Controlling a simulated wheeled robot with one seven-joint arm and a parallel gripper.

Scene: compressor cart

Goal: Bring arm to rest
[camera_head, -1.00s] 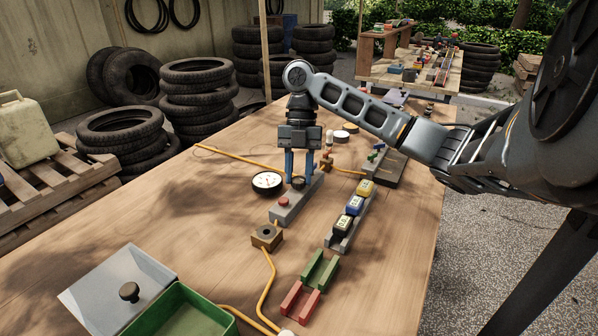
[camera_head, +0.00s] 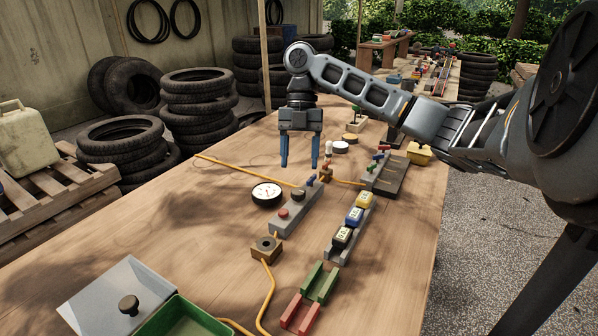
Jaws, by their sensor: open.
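My gripper (camera_head: 300,163) points down over the wooden table (camera_head: 190,240), above and behind the round white-faced gauge (camera_head: 266,194) in the picture. Its two blue fingers are apart with nothing between them. It is clear of the grey switch bar (camera_head: 296,210), which carries a red button and a blue lever. My arm (camera_head: 365,95) reaches in from the right edge, bent at the wrist above the gripper.
Below the gripper lie a rail with yellow, blue and black blocks (camera_head: 354,217), green and red channels (camera_head: 321,281), a brass block (camera_head: 266,248) and yellow hose. A green box (camera_head: 180,318) with a lid is at front left. Tyre stacks (camera_head: 198,105) stand behind. The table's left side is mostly clear.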

